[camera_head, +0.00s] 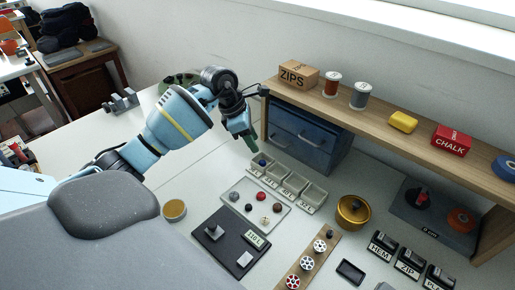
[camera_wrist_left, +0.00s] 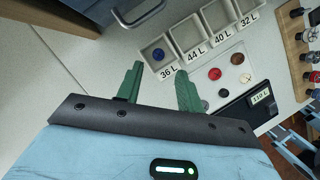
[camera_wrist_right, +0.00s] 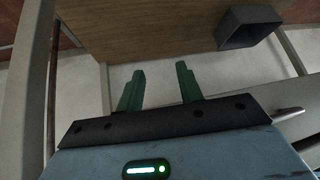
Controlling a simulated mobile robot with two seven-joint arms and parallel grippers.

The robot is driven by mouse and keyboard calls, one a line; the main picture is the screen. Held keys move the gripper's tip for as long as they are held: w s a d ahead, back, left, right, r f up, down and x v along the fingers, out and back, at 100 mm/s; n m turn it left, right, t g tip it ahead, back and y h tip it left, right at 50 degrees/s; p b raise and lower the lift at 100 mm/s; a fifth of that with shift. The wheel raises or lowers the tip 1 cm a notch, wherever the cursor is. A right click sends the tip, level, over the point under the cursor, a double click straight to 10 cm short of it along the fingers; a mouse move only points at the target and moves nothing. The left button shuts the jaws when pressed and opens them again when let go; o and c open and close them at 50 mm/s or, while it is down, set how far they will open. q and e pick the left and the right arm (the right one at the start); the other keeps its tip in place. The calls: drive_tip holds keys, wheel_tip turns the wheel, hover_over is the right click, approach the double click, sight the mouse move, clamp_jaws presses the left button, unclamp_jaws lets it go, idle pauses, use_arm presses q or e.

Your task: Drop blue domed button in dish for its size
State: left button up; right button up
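The blue domed button (camera_head: 262,162) lies in the first of a row of white dishes, the one labelled 36 L (camera_wrist_left: 147,62). The button also shows in the left wrist view (camera_wrist_left: 158,54). The dishes labelled 44 L (camera_wrist_left: 183,38), 40 L (camera_wrist_left: 212,22) and 32 L (camera_wrist_left: 240,8) follow and look empty. My left gripper (camera_head: 253,146) is near the 36 L dish, by the drawer unit. Its green fingers (camera_wrist_left: 160,78) are apart with nothing between them. My right gripper (camera_wrist_right: 160,75) is open and empty, away from the bench top, and absent from the head view.
A white tray (camera_head: 231,188) holds several loose buttons in front of the dishes. A black pad with a small display (camera_head: 254,240) lies nearer. A blue drawer unit (camera_head: 311,136) and wooden shelf (camera_head: 355,113) stand behind. A brass pot (camera_head: 353,211) stands to the right.

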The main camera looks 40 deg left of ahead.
use_arm(q)
drive_tip(key=v, duration=0.6)
drive_tip(key=shift+r, duration=0.4)
drive_tip(key=shift+s+a, duration=0.1)
